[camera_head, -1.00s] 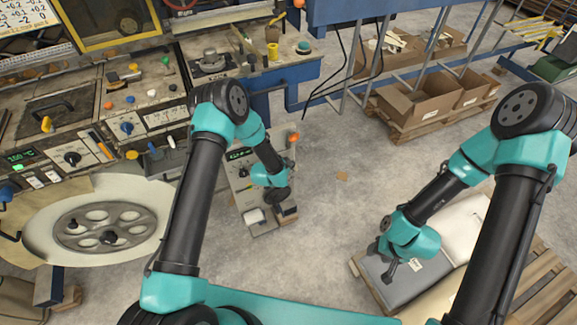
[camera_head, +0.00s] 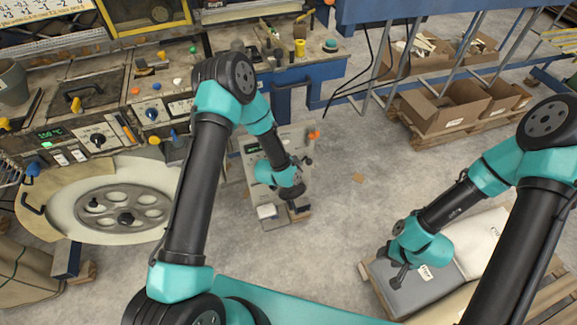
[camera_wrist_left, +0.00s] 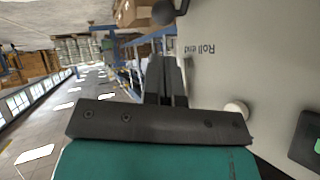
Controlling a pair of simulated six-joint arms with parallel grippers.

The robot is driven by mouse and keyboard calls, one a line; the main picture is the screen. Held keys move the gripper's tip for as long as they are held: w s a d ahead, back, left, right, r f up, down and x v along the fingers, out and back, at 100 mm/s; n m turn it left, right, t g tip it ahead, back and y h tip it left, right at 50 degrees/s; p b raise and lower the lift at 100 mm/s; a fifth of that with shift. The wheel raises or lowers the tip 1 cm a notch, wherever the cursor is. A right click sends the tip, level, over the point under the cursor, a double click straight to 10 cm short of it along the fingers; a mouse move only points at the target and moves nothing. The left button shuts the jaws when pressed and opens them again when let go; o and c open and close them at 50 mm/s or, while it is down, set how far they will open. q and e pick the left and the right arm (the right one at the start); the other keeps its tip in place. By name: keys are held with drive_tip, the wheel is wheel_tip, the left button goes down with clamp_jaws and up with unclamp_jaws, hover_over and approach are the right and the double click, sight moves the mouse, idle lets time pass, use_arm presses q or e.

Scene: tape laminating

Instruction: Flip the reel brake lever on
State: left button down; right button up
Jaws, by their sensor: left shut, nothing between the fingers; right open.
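My left gripper (camera_head: 298,192) is shut and empty, over the small grey control box (camera_head: 268,219) in the head view. In the left wrist view its dark fingers (camera_wrist_left: 167,80) lie in front of the box's pale panel (camera_wrist_left: 225,50). A dark ball-ended part (camera_wrist_left: 168,12) shows past the fingertips, near the text "Roll end"; I cannot tell whether it is the reel brake lever. A pale round knob (camera_wrist_left: 236,110) sits lower on the panel. No lever is labelled as the reel brake in view. My right gripper (camera_head: 399,277) is open above a grey package.
A large spoked reel (camera_head: 122,211) is at the left beside the machine bench. An orange knob (camera_head: 314,134) stands at the box's far corner. Cardboard boxes (camera_head: 446,108) sit on a pallet at the back right.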

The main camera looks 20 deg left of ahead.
use_arm(q)
drive_tip(key=v, duration=0.6)
drive_tip(key=shift+r, duration=0.25)
drive_tip(key=shift+d, duration=0.1)
drive_tip(key=s+a+f+n+g, duration=0.1)
drive_tip(key=s+a+n+g, duration=0.1)
drive_tip(key=s, duration=0.5)
drive_tip(key=s+a+f+n+g, duration=0.2)
drive_tip(key=s+n+g, duration=0.2)
drive_tip(key=s, duration=0.4)
drive_tip(key=s+a+f+n+g+y, duration=0.1)
drive_tip(key=s+a+n+g, duration=0.1)
drive_tip(key=s, duration=0.6)
drive_tip(key=n+g, duration=0.1)
drive_tip(key=n, duration=0.1)
drive_tip(key=shift+s+f+n, duration=0.15)
drive_tip(key=shift+s+n, duration=0.1)
drive_tip(key=shift+n, duration=0.15)
